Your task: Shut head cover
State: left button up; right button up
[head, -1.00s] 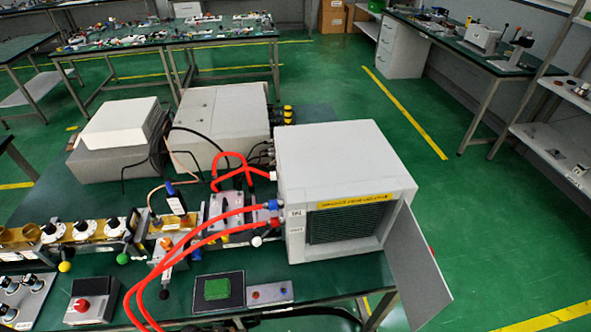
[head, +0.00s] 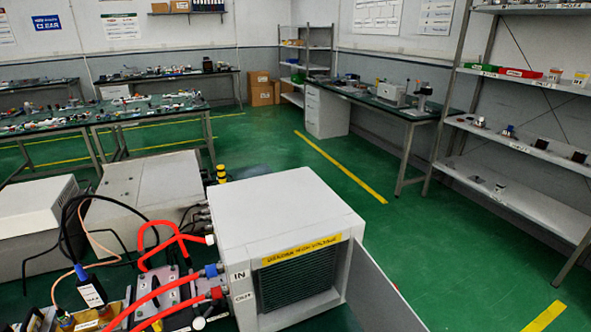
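The microwave generator head, a white box (head: 272,213) with a yellow label strip and a dark grille (head: 300,278), stands on the green bench in the lower middle of the head view. Its grey cover panel (head: 378,292) stands swung open at the right side of the front face, with its lower part cut off by the picture edge. Red hoses (head: 160,297) join the box at its left side, near the "IN" marking. Neither of my grippers is in view.
Green floor (head: 440,250) lies open to the right, with shelving (head: 530,150) beyond. Benches with small parts (head: 100,120) stand at the back.

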aim_at(376, 304)
jog(key=u, duration=2.75)
jog(key=k, duration=2.1)
jog(key=z, duration=1.6)
jog(key=i, duration=1)
jog(key=u, duration=1.05)
